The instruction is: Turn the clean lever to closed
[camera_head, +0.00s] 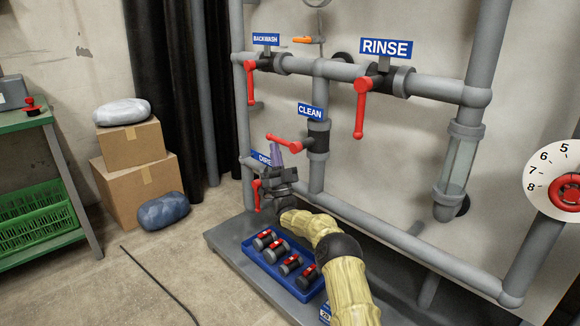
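The clean lever (285,141) is red and sticks out to the left from the clean valve (318,140). It lies across the vertical pipe, nearly level, with its free end slightly higher. The blue CLEAN sign (311,112) is just above the valve. My gripper (275,154) points up, with its purplish fingers just below the lever's outer part. I cannot tell whether they touch the lever or how far apart they are. The dark gripper body partly covers another blue sign (264,158) and a red lever (257,194) behind it.
The backwash lever (251,85) and rinse lever (360,110) hang down from the upper pipe. A small orange lever (303,40) is above. A blue tray (262,258) with several red-handled valves sits on the grey platform (232,238) below. A dial (558,180) is at right.

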